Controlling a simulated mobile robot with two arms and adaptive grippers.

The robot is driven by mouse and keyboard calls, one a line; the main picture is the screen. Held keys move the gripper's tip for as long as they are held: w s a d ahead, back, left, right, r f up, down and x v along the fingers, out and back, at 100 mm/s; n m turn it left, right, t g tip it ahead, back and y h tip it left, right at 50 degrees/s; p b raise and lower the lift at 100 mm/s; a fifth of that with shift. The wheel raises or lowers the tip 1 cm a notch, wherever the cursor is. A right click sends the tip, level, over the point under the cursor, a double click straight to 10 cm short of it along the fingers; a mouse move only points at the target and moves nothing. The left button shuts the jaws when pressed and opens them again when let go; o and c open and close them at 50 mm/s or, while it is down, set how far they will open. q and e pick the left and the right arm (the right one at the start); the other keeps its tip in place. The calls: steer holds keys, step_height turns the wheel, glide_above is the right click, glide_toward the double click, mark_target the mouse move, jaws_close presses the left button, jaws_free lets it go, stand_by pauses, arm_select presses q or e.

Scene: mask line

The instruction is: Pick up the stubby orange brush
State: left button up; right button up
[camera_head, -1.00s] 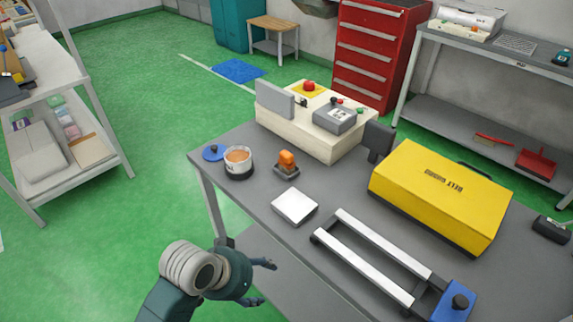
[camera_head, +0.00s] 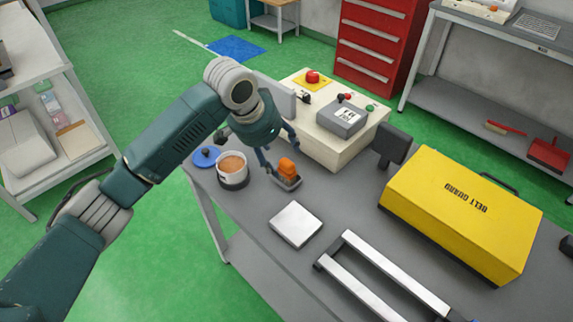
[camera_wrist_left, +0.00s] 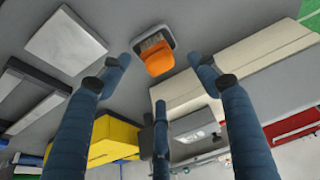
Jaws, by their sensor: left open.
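The stubby orange brush (camera_head: 287,168) sits on a small grey tray (camera_head: 289,184) on the grey table, right of a cup with orange-brown contents (camera_head: 232,168). My left gripper (camera_head: 279,153) is open and empty just above and behind the brush, its fingers spread. In the left wrist view the brush (camera_wrist_left: 158,60) lies beyond the fingertips, between the two outer fingers, with a bristly face showing in a pale-rimmed tray. No finger clearly touches it. My right gripper is out of view.
A cream control box (camera_head: 335,148) with a grey panel stands close behind the brush. A white square block (camera_head: 296,224), a metal rail frame (camera_head: 390,275) and a yellow belt guard (camera_head: 460,212) lie to the right. A blue lid (camera_head: 206,157) is left of the cup.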

mark_target(286, 162)
arm_select(q)
steer(key=x, duration=0.2)
steer(key=shift+d+f, duration=0.25)
steer(key=shift+f, duration=0.05)
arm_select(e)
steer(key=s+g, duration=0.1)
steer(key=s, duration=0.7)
arm_select(q)
steer(key=p+x, duration=0.1)
steer(key=x, duration=0.3)
steer(key=shift+w+d+f, duration=0.1)
steer(key=shift+f, duration=0.1)
steer(key=shift+w+f, duration=0.1)
steer(key=shift+f, duration=0.25)
steer(key=c, duration=1.2)
steer(key=shift+r, duration=0.4)
steer(key=c, duration=0.3)
step_height(286, 162, up, 19)
steer(key=shift+d+r+b, duration=0.1)
steer(key=shift+r+b, duration=0.1)
steer(key=shift+b, duration=0.7)
jaws_close()
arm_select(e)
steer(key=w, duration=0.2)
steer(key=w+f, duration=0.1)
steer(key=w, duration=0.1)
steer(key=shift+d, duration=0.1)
